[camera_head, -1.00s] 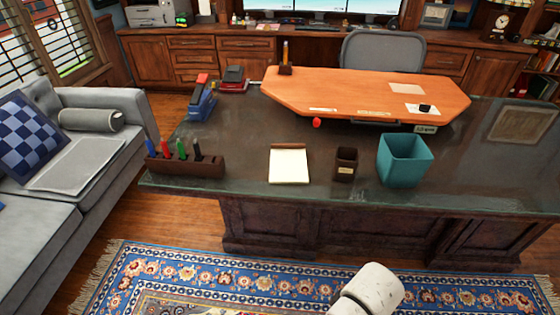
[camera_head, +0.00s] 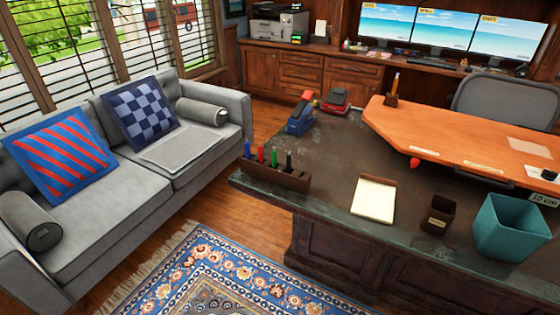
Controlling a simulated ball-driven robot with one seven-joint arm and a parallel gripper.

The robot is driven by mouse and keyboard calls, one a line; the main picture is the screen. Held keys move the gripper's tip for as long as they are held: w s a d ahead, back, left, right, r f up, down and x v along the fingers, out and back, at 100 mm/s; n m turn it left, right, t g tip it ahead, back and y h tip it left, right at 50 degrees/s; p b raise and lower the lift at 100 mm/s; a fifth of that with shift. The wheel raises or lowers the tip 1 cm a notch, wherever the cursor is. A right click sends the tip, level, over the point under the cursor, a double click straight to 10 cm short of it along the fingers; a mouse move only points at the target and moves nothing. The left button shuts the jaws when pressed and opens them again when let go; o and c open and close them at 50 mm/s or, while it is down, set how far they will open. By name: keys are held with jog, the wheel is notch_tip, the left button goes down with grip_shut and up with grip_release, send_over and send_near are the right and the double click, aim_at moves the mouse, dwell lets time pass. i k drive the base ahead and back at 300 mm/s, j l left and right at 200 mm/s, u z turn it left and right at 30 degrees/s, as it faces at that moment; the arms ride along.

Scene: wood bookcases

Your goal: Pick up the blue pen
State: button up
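The blue pen (camera_head: 247,149) stands upright at the left end of a dark brown pen holder (camera_head: 285,182), near the left front corner of the desk. A red pen (camera_head: 261,153), a green pen (camera_head: 274,157) and a black pen (camera_head: 289,160) stand beside it in the same holder. The lower part of the blue pen is hidden in the holder. My gripper is not in view.
The dark desk (camera_head: 333,171) holds a notepad (camera_head: 374,199), a small brown cup (camera_head: 438,214), a teal bin (camera_head: 511,229) and staplers (camera_head: 301,117). A grey sofa (camera_head: 120,224) stands left. Wood floor and a blue rug (camera_head: 215,282) lie in front.

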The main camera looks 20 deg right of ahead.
aim_at(246, 144)
jog(key=i+j+z, duration=0.1)
jog(key=i+j, duration=0.15)
jog(key=i+j+z, duration=0.15)
jog(key=j, duration=0.25)
jog(key=i+j+z, duration=0.1)
jog(key=i+j, duration=0.2)
jog(key=i+j+z, duration=0.1)
jog(key=j, duration=0.35)
jog(key=i, duration=0.1)
